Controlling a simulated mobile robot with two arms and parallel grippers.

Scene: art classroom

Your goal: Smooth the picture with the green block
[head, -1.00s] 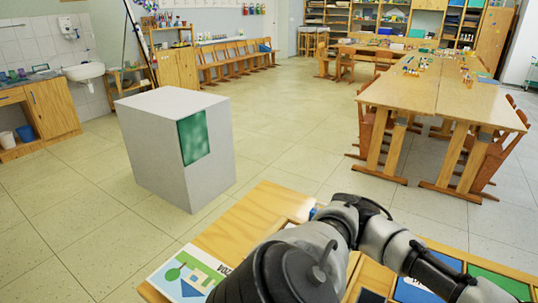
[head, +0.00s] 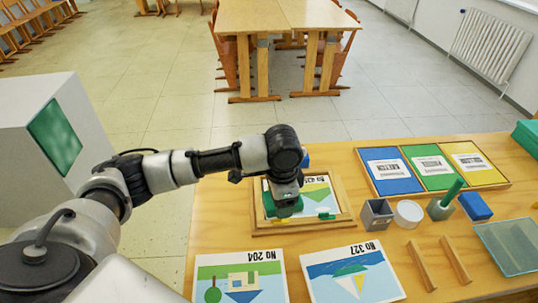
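The picture (head: 319,189) lies in a shallow wooden frame (head: 342,224) on the table and is partly covered by my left arm. My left gripper (head: 284,211) points down over the left part of the picture. A green block (head: 285,207) is at its fingertips, low over the picture or touching it; the fingers are mostly hidden, but it appears held. My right gripper is out of view.
Two picture cards, No 204 (head: 240,279) and No 327 (head: 352,274), lie in front. To the right are a grey box (head: 376,214), white bowl (head: 408,213), green-handled cup (head: 441,208), blue block (head: 475,206), wooden strips (head: 421,267) and a three-colour tray (head: 498,184).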

